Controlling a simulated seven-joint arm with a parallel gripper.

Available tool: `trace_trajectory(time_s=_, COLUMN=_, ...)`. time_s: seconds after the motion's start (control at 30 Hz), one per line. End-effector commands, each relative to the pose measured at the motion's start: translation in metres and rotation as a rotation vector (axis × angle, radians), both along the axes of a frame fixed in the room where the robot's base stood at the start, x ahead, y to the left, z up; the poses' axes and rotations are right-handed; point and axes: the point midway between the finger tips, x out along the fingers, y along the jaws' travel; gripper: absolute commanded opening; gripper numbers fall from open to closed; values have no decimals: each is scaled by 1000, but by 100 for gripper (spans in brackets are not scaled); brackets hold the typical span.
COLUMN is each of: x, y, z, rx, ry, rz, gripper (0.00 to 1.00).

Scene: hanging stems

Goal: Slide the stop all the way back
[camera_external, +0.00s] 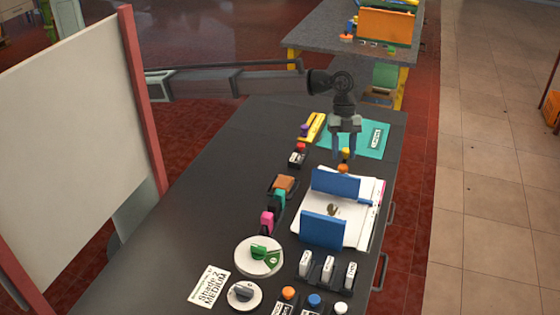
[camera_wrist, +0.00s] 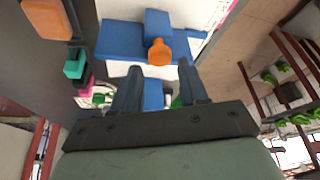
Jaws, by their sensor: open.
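A white base (camera_external: 310,226) carries two upright blue panels, a far one (camera_external: 336,183) and a near one (camera_external: 322,230), with a gap between them. An orange knob (camera_external: 343,168) shows just behind the far panel. In the wrist view an orange knob (camera_wrist: 159,52) sits against blue parts (camera_wrist: 120,40). I cannot tell for certain which part is the stop. My gripper (camera_external: 344,155) points down above the area behind the far panel. Its fingers (camera_wrist: 160,78) are apart, with nothing clearly held between them. The fingers hide part of what is behind them.
A teal mat (camera_external: 372,140) lies behind my gripper. A green dial (camera_external: 259,254), a grey knob (camera_external: 243,294), several switches (camera_external: 328,270) and coloured buttons (camera_external: 314,301) stand nearer. Pink and teal blocks (camera_external: 268,222) stand left of the base. The table's left part is clear.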

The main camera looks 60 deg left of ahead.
Motion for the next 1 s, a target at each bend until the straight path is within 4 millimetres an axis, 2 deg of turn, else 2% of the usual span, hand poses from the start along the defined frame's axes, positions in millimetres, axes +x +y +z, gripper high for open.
trace_trajectory(time_s=0.1, x=-3, y=-6, z=-16, rx=0, ry=0, rz=0, gripper=43)
trace_trajectory(time_s=0.3, x=-5, y=-12, z=-30, rx=0, ry=0, rz=0, gripper=43)
trace_trajectory(time_s=0.7, x=-5, y=-13, z=-34, rx=0, ry=-1, rz=0, gripper=42)
trace_trajectory(time_s=1.0, x=-5, y=-13, z=-34, rx=0, ry=-1, rz=0, gripper=14)
